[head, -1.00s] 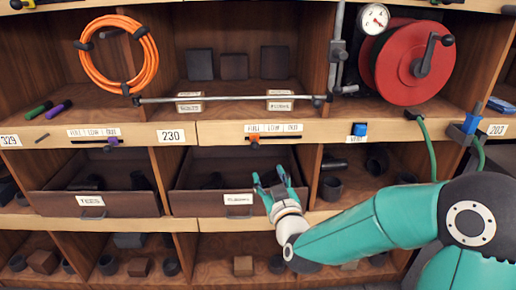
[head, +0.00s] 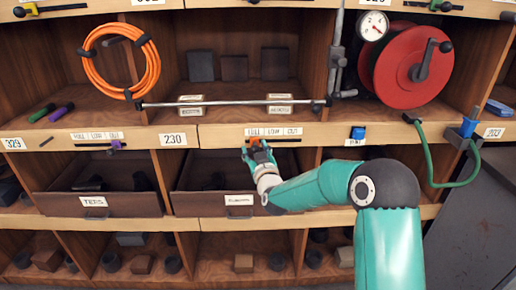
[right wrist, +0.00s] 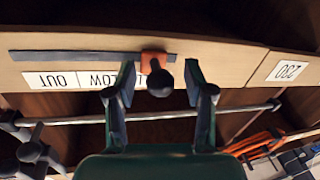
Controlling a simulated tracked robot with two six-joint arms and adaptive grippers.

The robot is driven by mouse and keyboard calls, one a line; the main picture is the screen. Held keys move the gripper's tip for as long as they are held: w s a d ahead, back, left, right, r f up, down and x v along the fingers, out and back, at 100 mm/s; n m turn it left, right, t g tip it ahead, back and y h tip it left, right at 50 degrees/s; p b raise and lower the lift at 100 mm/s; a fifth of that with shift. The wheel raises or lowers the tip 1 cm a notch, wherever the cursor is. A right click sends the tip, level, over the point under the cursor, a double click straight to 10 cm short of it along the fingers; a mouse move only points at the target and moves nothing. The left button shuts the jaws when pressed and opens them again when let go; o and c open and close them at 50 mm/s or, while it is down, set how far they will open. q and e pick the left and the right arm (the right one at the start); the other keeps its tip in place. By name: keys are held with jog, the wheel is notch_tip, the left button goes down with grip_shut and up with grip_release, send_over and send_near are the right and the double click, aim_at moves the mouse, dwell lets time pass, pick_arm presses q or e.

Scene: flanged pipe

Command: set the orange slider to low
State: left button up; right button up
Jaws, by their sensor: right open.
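The orange slider (head: 253,140) is on the shelf edge under a FULL, LOW, OUT label (head: 273,131). It stands at the FULL end of its slot. The right wrist view shows the scene upside down, with the orange slider (right wrist: 154,62) and its dark round knob (right wrist: 159,81) near the right end of the slot. My right gripper (head: 258,147) is open in front of it. In the right wrist view the fingers (right wrist: 160,78) are on either side of the knob, with visible gaps. FULL is mostly hidden there. My left gripper is not in view.
A purple slider (head: 116,145) with its own label (head: 96,135) is to the left. The open elbows drawer (head: 238,199) juts out below the orange slider. A metal bar (head: 235,104) runs above.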

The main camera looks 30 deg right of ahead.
grip_shut()
dwell(0.3)
